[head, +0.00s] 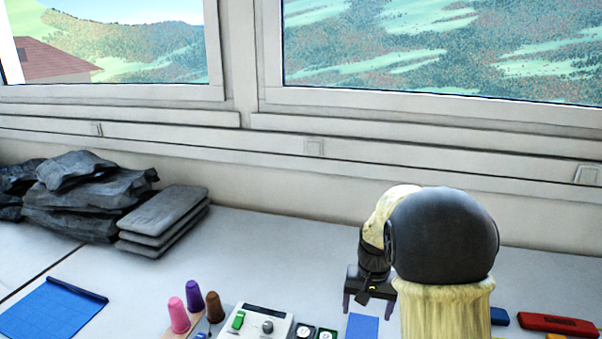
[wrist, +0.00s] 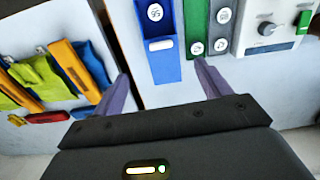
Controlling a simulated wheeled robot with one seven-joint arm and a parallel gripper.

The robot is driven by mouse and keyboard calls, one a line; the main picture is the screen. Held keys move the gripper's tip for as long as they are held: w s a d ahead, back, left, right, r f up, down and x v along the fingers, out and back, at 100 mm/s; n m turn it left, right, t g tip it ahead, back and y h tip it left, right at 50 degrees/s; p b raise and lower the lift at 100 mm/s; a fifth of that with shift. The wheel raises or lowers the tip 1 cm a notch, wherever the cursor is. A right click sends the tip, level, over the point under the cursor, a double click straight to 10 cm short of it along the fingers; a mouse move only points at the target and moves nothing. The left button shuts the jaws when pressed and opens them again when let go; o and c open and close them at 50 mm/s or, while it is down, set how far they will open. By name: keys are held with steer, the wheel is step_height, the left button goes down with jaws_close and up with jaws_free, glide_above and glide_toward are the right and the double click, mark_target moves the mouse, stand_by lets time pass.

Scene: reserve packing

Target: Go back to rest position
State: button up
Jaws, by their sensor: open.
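My gripper (head: 368,308) hangs over the white table at the right of centre in the head view, pointing down. Its two purple fingers stand apart. A blue tray (wrist: 161,66) with a round numbered tag lies just beyond the fingers. My own arm hides part of the table behind and below it in the head view.
A white device (head: 262,322) with a green switch and knob stands front centre, beside pink (head: 178,315), purple (head: 194,294) and brown (head: 214,307) thimble-shaped pieces. Grey bags (head: 85,195), stacked grey pads (head: 163,220) and a blue mat (head: 52,307) lie left. A red case (head: 558,324) lies right.

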steer(key=s+a+r+n+t+p, duration=0.2)
steer(key=s+n, duration=0.1)
steer(key=s, duration=1.3)
steer(key=shift+s+p, duration=0.2)
steer(key=shift+p, duration=0.1)
steer(key=shift+r, duration=0.1)
